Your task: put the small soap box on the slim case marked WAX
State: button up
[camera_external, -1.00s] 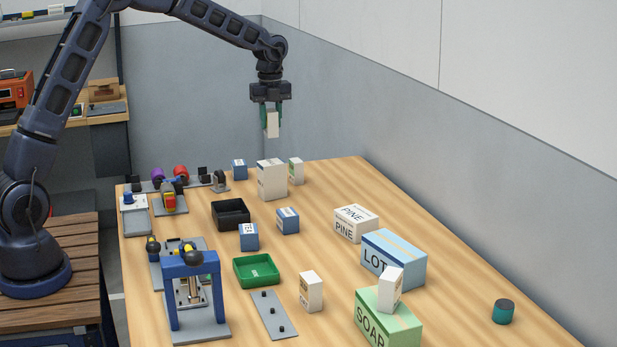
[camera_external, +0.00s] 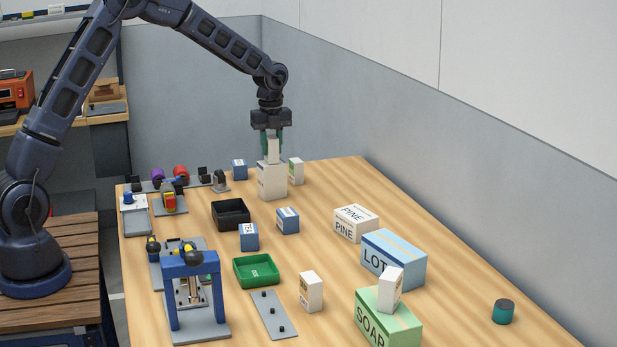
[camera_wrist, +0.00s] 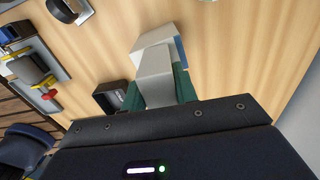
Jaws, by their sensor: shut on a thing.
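My gripper (camera_external: 272,153) is shut on a small white box (camera_external: 273,150), held upright over a taller white case (camera_external: 272,182) at the far end of the table. The held box's lower end is at the case's top; I cannot tell whether they touch. In the wrist view the held box (camera_wrist: 156,78) sits between the green fingers, with the white case (camera_wrist: 155,37) beyond it. I cannot read the markings on either one. A green carton marked SOAP (camera_external: 385,326) stands at the near right with a tilted white box (camera_external: 390,288) on it.
A white-and-green box (camera_external: 296,171) stands close right of the white case, and a small blue box (camera_external: 239,170) left of it. A black tray (camera_external: 231,214), the PINE carton (camera_external: 354,224) and the blue LOT carton (camera_external: 394,261) are nearer. The table's right side is mostly clear.

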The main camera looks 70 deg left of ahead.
jog(key=shift+f, duration=0.1)
jog(key=o, duration=1)
jog(key=shift+o, duration=0.2)
